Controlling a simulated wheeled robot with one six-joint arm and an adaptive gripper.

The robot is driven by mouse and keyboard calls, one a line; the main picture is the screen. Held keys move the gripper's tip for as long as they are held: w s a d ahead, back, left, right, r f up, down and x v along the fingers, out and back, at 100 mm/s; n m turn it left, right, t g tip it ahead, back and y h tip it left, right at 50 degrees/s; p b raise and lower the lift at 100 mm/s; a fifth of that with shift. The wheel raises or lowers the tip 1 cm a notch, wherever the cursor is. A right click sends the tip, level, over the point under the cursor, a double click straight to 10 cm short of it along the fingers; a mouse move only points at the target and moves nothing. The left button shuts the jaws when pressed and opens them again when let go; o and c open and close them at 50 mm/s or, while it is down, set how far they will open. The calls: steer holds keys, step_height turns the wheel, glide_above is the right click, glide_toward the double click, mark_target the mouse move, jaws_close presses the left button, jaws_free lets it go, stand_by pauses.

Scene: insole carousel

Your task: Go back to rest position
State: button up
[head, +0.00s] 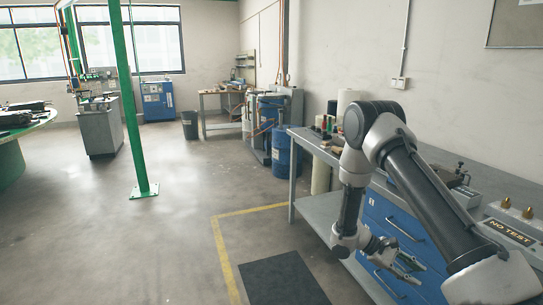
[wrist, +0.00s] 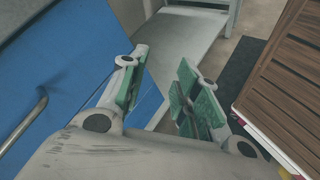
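My gripper (head: 408,267) hangs low in front of the blue drawers of the workbench in the head view. My arm is bent, with its elbow high and its forearm pointing down. In the wrist view my gripper (wrist: 160,95) has two fingers with green pads standing apart, with nothing between them. The fingers point towards a grey lower shelf (wrist: 187,45) of the bench.
The blue drawers (wrist: 70,75) are close on the left of my gripper in the wrist view. A brown slatted surface (wrist: 292,70) is close on its right. A dark mat (head: 280,280) lies on the floor. Open floor (head: 130,240) extends left.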

steer(key=s+a+r+m+t+y, duration=0.2)
steer(key=s+r, duration=0.5)
steer(key=r, duration=0.5)
steer(key=s+a+r+m+t+y, duration=0.2)
steer(key=s+r, duration=0.5)
steer(key=r, duration=0.5)
steer(key=s+a+r+m+t+y, duration=0.2)
steer(key=s+r+t+y, duration=0.3)
steer(key=r, duration=0.8)
steer(key=s+a+y, duration=0.1)
steer(key=s+y, duration=0.1)
steer(key=shift+a+t+y, duration=0.2)
steer(key=shift+t+y, duration=0.1)
steer(key=shift+t, duration=0.1)
steer(key=shift+s+d, duration=0.1)
